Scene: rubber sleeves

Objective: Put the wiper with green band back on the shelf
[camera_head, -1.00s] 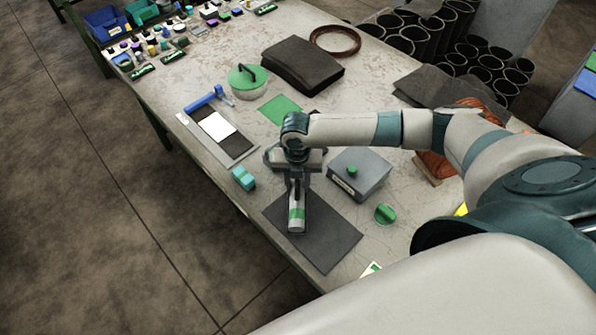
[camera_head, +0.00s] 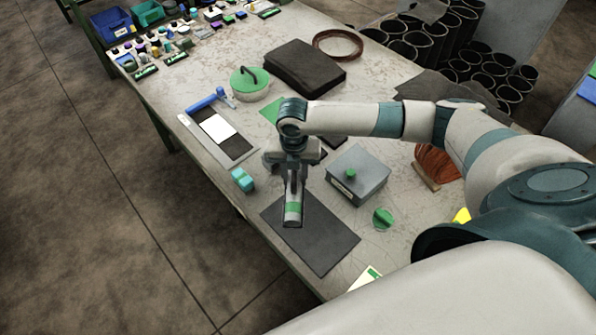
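The wiper (camera_head: 293,214) is a short grey cylinder with a green band. It hangs upright below my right gripper (camera_head: 294,186), over the dark mat (camera_head: 325,241). My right gripper appears shut on its upper part; the fingers are small and partly hidden by the wrist. I cannot tell whether the wiper's lower end touches the mat. I cannot make out a clear shelf in this view. My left gripper is not in view.
A grey box with a green knob (camera_head: 357,175) and a green disc (camera_head: 383,218) lie right of the wiper. A teal block (camera_head: 242,180) is on its left. A green-lidded pot (camera_head: 249,84) and a black stack (camera_head: 304,66) stand farther back. Small bottles (camera_head: 180,38) crowd the far end.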

